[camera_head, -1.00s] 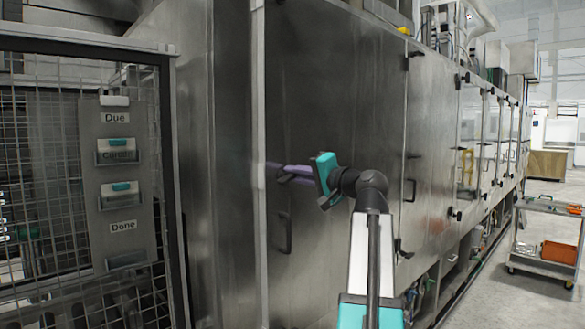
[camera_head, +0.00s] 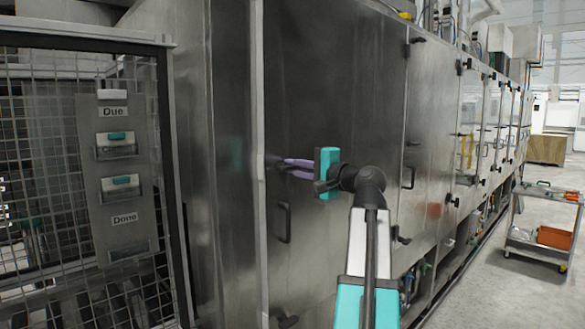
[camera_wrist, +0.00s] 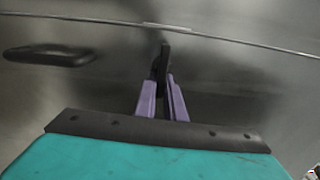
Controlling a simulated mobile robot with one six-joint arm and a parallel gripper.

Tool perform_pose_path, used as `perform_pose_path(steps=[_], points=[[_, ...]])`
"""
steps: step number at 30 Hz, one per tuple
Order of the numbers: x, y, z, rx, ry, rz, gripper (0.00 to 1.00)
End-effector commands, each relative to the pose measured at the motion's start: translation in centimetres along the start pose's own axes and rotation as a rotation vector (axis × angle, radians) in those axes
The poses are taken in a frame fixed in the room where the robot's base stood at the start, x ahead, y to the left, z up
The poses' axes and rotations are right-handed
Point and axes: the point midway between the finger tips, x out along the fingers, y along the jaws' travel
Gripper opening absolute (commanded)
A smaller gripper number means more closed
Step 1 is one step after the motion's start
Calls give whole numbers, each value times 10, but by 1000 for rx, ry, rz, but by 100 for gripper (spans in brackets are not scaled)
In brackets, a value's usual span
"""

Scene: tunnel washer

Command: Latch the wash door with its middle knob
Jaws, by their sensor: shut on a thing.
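The wash door (camera_head: 335,90) is a large flat steel panel, and it looks closed against its frame. Its middle knob (camera_wrist: 163,62) is a slim dark lever near the door's left edge. My gripper (camera_head: 284,162) reaches it from the right, with its purple fingers shut on the knob. In the wrist view the fingertips (camera_wrist: 161,92) flank the knob, which points up the picture toward the door seam (camera_wrist: 190,32). I cannot tell whether its end crosses the seam. In the head view the fingers largely hide the knob.
A dark pull handle (camera_head: 284,223) sits below the knob; it also shows in the wrist view (camera_wrist: 50,55). A lower knob (camera_head: 288,321) is near the bottom edge. A mesh fence with a card board (camera_head: 118,170) stands left. A tool cart (camera_head: 545,225) stands right on open floor.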

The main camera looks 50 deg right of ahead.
Motion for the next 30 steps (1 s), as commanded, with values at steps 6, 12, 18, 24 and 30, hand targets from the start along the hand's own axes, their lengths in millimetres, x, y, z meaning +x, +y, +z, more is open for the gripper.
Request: perform_pose_path(steps=[6, 12, 18, 24, 30], points=[[0, 2, 3, 3, -8, 4, 28], [0, 1, 1, 1, -4, 2, 28], [-3, 1, 1, 0, -3, 2, 28], [-19, 2, 1, -1, -1, 0, 28], [-45, 3, 0, 0, 0, 1, 28]])
